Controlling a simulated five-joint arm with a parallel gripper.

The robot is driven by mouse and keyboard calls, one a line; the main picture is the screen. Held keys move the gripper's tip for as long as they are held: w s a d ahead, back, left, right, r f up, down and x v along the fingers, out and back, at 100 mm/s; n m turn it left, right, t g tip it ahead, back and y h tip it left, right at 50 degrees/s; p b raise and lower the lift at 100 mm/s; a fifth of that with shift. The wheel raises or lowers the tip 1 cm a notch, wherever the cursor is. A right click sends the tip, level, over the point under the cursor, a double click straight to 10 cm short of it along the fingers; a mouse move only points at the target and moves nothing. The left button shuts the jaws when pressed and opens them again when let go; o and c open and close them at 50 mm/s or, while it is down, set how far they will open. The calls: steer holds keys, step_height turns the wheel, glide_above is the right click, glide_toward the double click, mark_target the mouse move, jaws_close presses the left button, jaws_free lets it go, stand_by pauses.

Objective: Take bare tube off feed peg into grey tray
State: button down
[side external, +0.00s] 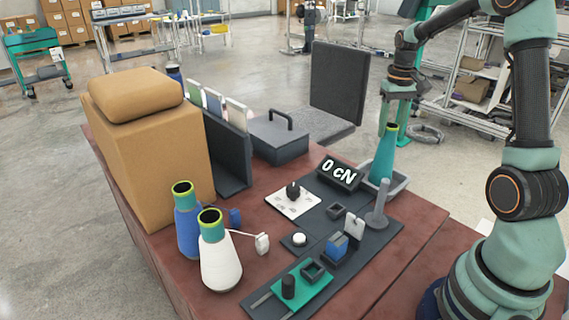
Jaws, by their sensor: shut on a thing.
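The bare tube (383,158) is a teal cone with a yellow-green band at its narrow top. My gripper (392,122) is shut on its top end from above. The tube is nearly upright, and its wide lower end shows at the grey tray (401,187). I cannot tell whether its base touches the tray floor. The feed peg (379,205) is a grey post on a round base in front of the tray, with nothing on it.
A white cone (220,262) and a blue cone (188,230) stand at the front left. A display reading "0 cN" (338,173) stands left of the tray. A dark board (270,308) holds small fixtures. A tan box (150,160) and dark grey case (280,140) stand behind.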

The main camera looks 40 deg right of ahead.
steer(key=shift+f, duration=0.6)
stand_by(0.4)
jaws_free()
steer(key=shift+r, duration=0.1)
steer(key=shift+r, duration=3.45)
